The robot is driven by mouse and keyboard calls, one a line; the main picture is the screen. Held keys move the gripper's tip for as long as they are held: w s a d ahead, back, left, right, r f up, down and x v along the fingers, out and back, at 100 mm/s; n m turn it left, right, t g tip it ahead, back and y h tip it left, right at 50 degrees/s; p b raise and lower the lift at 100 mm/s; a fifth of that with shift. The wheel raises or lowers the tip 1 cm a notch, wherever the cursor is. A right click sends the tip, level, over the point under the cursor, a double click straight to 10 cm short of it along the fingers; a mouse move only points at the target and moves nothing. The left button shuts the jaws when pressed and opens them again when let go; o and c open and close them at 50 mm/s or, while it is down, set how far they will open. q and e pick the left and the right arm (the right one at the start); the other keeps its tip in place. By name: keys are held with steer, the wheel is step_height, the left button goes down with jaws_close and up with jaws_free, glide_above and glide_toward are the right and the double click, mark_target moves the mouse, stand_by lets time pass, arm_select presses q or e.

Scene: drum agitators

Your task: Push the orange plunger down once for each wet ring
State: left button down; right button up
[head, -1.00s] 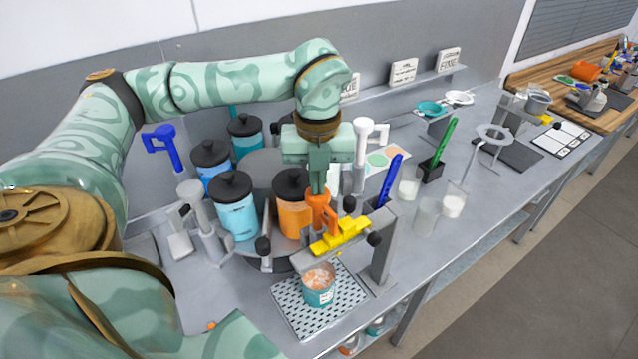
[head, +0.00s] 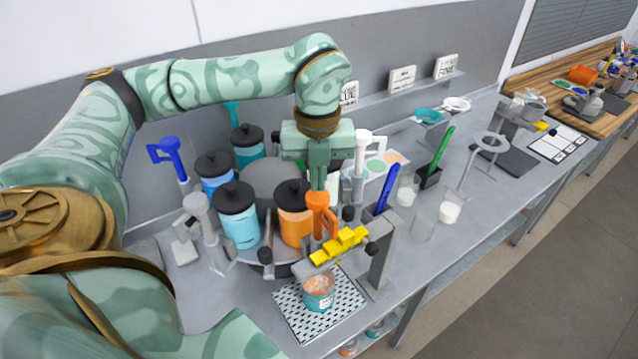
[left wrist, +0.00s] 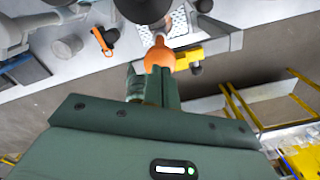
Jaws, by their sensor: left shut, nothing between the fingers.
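The orange plunger (head: 318,204) stands upright behind the yellow bar (head: 339,246) of a grey stand at the counter's front. My left gripper (head: 318,186) points down, shut and empty, with its fingertips at the plunger's top. The left wrist view shows the plunger's rounded orange head (left wrist: 159,55) at the tips; whether they touch it is hard to tell. Below the bar, a teal-labelled cup with pinkish-orange contents (head: 318,290) stands on a perforated tray (head: 290,312). I cannot make out any wet rings. My right gripper is not in view.
Black-lidded canisters in blue (head: 237,222), orange (head: 294,226) and teal crowd around a grey drum. A blue handle (head: 386,188) and a green handle (head: 440,155) stand to the right. White cups (head: 449,212) stand near clear counter space.

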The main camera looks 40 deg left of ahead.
mark_target(318, 196)
arm_select(q)
steer(key=shift+f+b, duration=1.8)
steer(key=shift+f, duration=0.6)
steer(key=shift+r, duration=0.2)
steer(key=shift+r+p, duration=2)
steer(key=shift+r, duration=0.2)
steer(key=shift+r, duration=0.1)
step_height(318, 196, up, 6)
steer(key=p, duration=0.5)
